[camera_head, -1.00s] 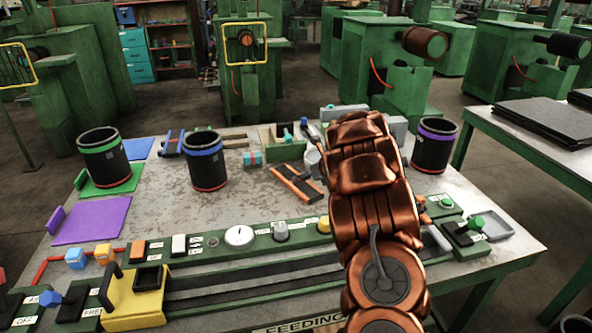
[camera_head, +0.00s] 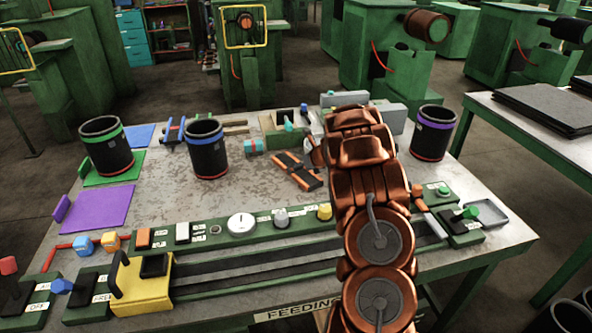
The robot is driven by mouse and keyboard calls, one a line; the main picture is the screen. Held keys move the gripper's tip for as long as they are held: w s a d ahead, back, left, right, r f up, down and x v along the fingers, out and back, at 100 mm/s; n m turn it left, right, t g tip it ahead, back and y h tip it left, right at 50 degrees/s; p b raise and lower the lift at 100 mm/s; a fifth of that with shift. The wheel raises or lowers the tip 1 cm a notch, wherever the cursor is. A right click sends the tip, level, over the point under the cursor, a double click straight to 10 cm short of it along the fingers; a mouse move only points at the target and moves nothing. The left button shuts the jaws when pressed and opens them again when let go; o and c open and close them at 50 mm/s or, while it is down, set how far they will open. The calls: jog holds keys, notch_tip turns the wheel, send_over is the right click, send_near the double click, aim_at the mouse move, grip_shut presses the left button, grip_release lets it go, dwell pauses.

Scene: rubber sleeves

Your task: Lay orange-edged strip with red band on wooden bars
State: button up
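A dark strip with orange long edges (camera_head: 296,171) lies aslant on the middle of the table, just left of my copper arm. Its red band cannot be made out at this size. Pale wooden bars (camera_head: 235,130) show at the back of the table, partly hidden behind the blue-banded black sleeve. My arm reaches forward over the right half of the table, its far end close to the strip's right side.
Black sleeves with green (camera_head: 105,146), blue (camera_head: 206,148) and purple (camera_head: 433,133) bands stand upright. A teal block with a red band (camera_head: 253,146) lies left of the strip. Grey boxes (camera_head: 387,116) stand behind my arm. A control panel (camera_head: 200,238) runs along the front. The table's middle left is clear.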

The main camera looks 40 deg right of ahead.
jog(key=shift+p+x, duration=0.65)
jog(key=shift+x, duration=1.2)
jog(key=c, duration=1.3)
